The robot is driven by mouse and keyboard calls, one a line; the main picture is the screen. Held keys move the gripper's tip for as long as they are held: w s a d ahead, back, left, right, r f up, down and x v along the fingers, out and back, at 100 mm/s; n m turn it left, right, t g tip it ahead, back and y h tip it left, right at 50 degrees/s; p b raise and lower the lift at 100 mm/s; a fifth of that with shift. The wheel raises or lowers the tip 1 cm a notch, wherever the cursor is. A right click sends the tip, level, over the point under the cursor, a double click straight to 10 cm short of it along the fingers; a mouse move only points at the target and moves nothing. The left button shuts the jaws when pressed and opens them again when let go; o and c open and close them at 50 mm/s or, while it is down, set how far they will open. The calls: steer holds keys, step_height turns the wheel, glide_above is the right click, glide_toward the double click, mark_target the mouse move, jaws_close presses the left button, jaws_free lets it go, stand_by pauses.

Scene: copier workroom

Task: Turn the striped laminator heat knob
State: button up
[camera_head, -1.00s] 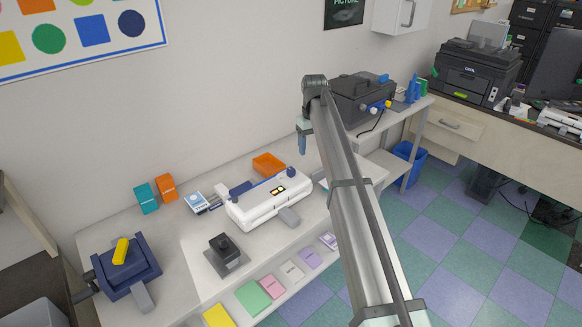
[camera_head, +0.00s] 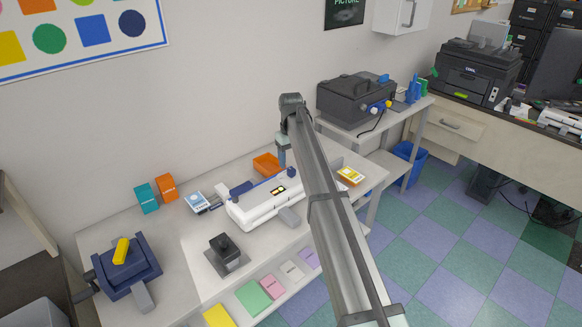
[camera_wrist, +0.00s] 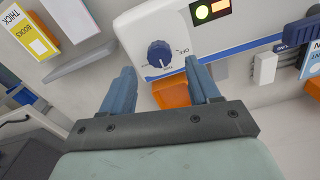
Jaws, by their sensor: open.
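The white laminator (camera_head: 262,207) with a blue stripe stands on the table in the head view; it also shows in the wrist view (camera_wrist: 207,43). Its dark blue heat knob (camera_wrist: 160,54) has a white pointer mark and sits by a printed scale with "OFF". In the head view the knob (camera_head: 291,173) is at the laminator's right end, close to my arm. My gripper (camera_wrist: 161,79) is open and empty; its two blue fingers are apart, with the knob showing beyond and between them. In the head view my gripper (camera_head: 282,158) hangs over the laminator's right back end.
An orange tray (camera_head: 265,164) lies behind the laminator, and its edge shows between my fingers in the wrist view (camera_wrist: 171,94). A yellow box (camera_head: 350,176) lies to the right. A dark machine (camera_head: 352,101) with several knobs stands on the side shelf. A black stamp-like device (camera_head: 224,249) stands in front.

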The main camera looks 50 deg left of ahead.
mark_target(292, 169)
steer(key=shift+f, duration=1.85)
steer(key=c, duration=1)
steer(key=shift+c, duration=0.2)
steer(key=shift+m, duration=0.5)
steer(key=m, duration=0.4)
steer(key=shift+w+m, duration=0.1)
steer(key=shift+m, duration=0.3)
steer(key=m, duration=0.5)
steer(key=shift+d+m, duration=0.1)
steer(key=shift+m, duration=0.6)
